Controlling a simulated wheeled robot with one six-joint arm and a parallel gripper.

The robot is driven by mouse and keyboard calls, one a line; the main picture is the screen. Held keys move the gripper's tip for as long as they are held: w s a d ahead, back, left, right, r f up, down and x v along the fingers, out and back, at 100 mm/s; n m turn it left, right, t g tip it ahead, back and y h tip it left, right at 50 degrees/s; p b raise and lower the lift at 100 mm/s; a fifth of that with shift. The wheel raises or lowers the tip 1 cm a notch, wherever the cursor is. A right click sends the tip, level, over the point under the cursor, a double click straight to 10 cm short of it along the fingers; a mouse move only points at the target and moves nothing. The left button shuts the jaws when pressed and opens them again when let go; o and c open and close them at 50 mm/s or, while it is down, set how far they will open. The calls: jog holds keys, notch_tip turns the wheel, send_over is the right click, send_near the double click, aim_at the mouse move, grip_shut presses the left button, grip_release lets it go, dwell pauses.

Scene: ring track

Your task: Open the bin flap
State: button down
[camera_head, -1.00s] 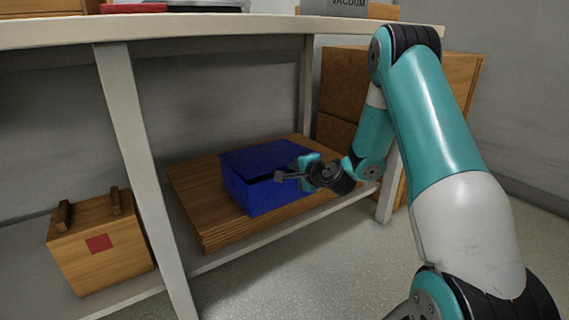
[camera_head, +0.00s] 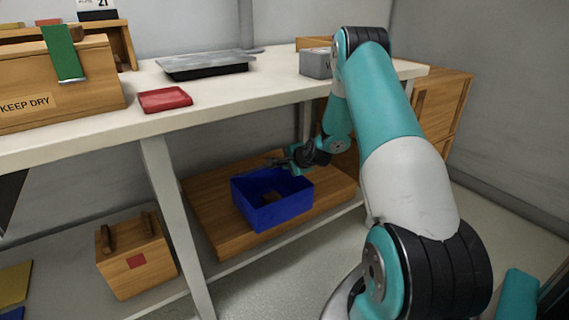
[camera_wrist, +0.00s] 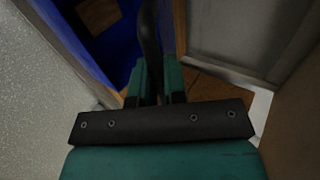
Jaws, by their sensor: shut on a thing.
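The blue bin (camera_head: 275,214) stands on a wooden board on the lower shelf. Its top is open, and a small brown thing (camera_head: 272,197) shows inside. The flap is swung up at the bin's back, but I cannot clearly tell it from the rear wall. My gripper (camera_head: 284,160) is above the bin's back edge, shut on a thin dark part that looks like the flap's handle or edge. In the wrist view this dark strip (camera_wrist: 150,40) runs up between the two fingers, with the blue bin on its left. The exact contact is hidden.
The wooden board (camera_head: 215,225) lies under the bin. A wooden cabinet (camera_head: 445,100) stands at the right.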

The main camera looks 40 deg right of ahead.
jog(key=shift+w+d+r+p, duration=0.15)
jog(key=shift+w+r+p, duration=0.4)
jog(key=shift+r, duration=0.2)
jog(key=shift+w+d+r+p, duration=0.1)
jog(key=shift+w+r+p, duration=0.35)
jog(key=shift+w+r, duration=0.25)
jog(key=shift+s, duration=0.15)
jog(key=c, duration=1.2)
grip_release()
jog(key=p+v, duration=0.3)
jog(key=v, duration=1.4)
jog(key=shift+s+r, duration=0.15)
jog(key=shift+a, duration=0.15)
